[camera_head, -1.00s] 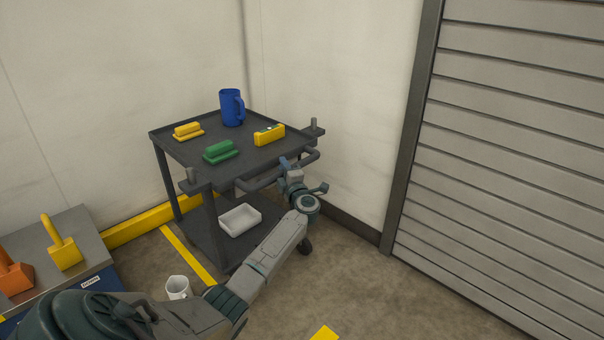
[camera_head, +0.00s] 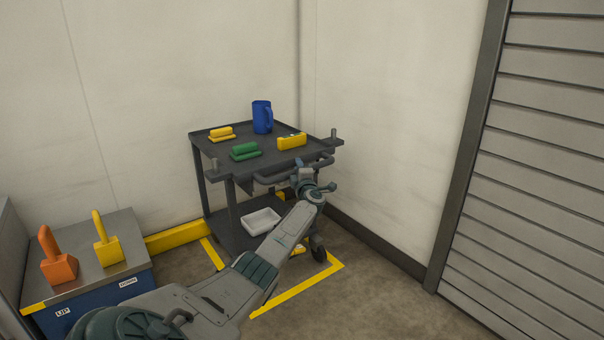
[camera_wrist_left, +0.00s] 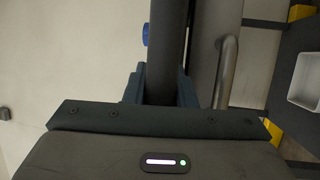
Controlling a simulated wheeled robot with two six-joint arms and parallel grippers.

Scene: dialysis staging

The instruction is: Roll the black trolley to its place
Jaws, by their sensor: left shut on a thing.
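The black trolley (camera_head: 222,162) stands near the wall corner, upright on its wheels. Its grey push handle (camera_head: 266,181) is on the near right side. My left gripper (camera_head: 303,177) is shut on this handle. In the left wrist view the dark handle bar (camera_wrist_left: 165,45) runs between the fingers of my left gripper (camera_wrist_left: 160,92). The yellow floor outline (camera_head: 300,291) shows around the trolley's foot, with a corner just right of the right wheel (camera_head: 319,254). My arm hides part of the outline and the lower shelf. My right gripper is out of view.
On the trolley top are a blue jug (camera_head: 262,117), a green block (camera_head: 245,151) and two yellow items (camera_head: 221,134) (camera_head: 292,142). A white tray (camera_head: 262,221) is on the lower shelf. A blue cabinet (camera_head: 100,298) stands left, a shutter (camera_head: 540,170) right. Floor before the shutter is clear.

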